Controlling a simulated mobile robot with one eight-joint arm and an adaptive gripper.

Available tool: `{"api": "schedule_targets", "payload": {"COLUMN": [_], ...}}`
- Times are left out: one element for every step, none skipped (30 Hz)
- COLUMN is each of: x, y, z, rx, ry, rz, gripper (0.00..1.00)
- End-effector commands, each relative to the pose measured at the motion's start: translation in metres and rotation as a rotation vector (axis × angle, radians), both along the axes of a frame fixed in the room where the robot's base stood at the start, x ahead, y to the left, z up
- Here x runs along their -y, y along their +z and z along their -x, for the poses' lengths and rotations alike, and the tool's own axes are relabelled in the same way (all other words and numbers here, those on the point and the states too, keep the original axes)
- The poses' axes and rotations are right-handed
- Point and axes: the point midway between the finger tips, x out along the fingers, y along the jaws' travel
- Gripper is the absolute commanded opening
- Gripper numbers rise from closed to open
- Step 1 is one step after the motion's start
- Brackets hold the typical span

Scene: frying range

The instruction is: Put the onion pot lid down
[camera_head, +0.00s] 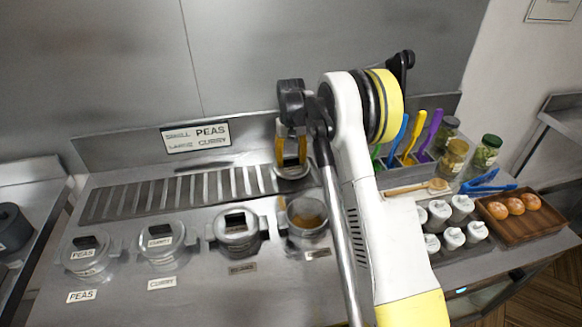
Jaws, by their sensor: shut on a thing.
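The lid is level, at the right end of the slotted steel strip. I cannot tell whether it touches the strip or hangs just above it. An open steel pot (291,232) with brown contents stands in front of the lid, at the right end of the pot row; it appears to be the onion pot, but its label is too small to read. My arm hides the area right of the pot.
The slotted strip (175,192) is clear to the left. Lidded pots (88,262), (162,258), (236,240) stand left of the open pot. At right are coloured-handled utensils (417,130), jars (453,158), white shakers (453,238), blue tongs (486,184) and a bun tray (540,228).

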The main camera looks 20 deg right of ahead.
Motion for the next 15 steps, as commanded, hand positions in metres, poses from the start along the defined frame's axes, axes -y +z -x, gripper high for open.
{"api": "schedule_targets", "payload": {"x": [0.000, 0.000, 0.000, 0.000, 0.000, 0.000, 0.000, 0.000, 0.000, 0.000, 0.000, 0.000, 0.000, 0.000, 0.000], "y": [-0.010, -0.015, -0.019, -0.021, -0.021, -0.021, -0.020, -0.020, -0.020, -0.020, -0.020, -0.021, -0.022, -0.023, -0.025], "z": [0.000, 0.000, 0.000, 0.000, 0.000, 0.000, 0.000, 0.000, 0.000, 0.000, 0.000, 0.000, 0.000, 0.000, 0.000], "rx": [0.000, 0.000, 0.000, 0.000, 0.000, 0.000, 0.000, 0.000, 0.000, 0.000, 0.000, 0.000, 0.000, 0.000, 0.000], "ry": [0.000, 0.000, 0.000, 0.000, 0.000, 0.000, 0.000, 0.000, 0.000, 0.000, 0.000, 0.000, 0.000, 0.000, 0.000], "rz": [0.000, 0.000, 0.000, 0.000, 0.000, 0.000, 0.000, 0.000, 0.000, 0.000, 0.000, 0.000, 0.000, 0.000, 0.000], "gripper": [0.18, 0.18, 0.18, 0.18, 0.18, 0.18, 0.18, 0.18, 0.18, 0.18, 0.18, 0.18, 0.18, 0.18, 0.18]}}
